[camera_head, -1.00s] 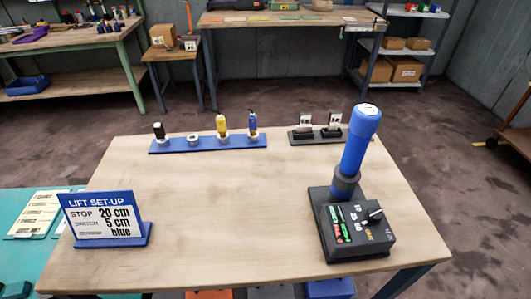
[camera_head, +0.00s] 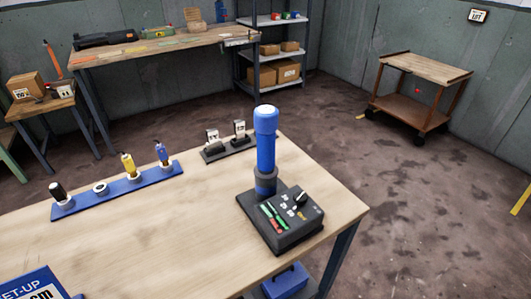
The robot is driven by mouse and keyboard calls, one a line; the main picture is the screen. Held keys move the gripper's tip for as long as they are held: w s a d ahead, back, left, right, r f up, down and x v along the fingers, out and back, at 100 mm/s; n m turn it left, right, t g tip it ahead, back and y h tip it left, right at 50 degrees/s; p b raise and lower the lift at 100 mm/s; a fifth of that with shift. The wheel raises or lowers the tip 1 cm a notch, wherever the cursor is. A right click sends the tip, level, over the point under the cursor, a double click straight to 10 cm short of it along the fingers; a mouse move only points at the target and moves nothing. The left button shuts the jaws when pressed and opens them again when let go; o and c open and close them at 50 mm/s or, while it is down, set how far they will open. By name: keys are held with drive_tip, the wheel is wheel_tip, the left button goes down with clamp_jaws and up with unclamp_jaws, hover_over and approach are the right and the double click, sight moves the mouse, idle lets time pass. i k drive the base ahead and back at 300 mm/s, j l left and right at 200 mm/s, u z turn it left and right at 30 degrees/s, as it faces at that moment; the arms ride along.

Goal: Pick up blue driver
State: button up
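A small driver with a blue handle (camera_head: 161,155) stands upright in the right-hand holder of a blue rack (camera_head: 116,194) on the wooden table. To its left in the rack are a yellow-handled driver (camera_head: 128,166), an empty white ring holder (camera_head: 100,188) and a black-handled driver (camera_head: 58,192). My gripper is not in view.
A tall blue cylinder (camera_head: 265,140) stands on a black control box (camera_head: 281,222) at the table's right side. A dark holder with two pieces (camera_head: 228,148) sits behind it. A blue sign (camera_head: 35,286) is cut off at lower left. The floor at right is clear before a wooden cart (camera_head: 412,105).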

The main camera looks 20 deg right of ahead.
sight(267, 117)
drive_tip(key=u, duration=3.7)
drive_tip(key=z, duration=3.55)
drive_tip(key=i+j+u, duration=0.45)
drive_tip(key=u, duration=0.15)
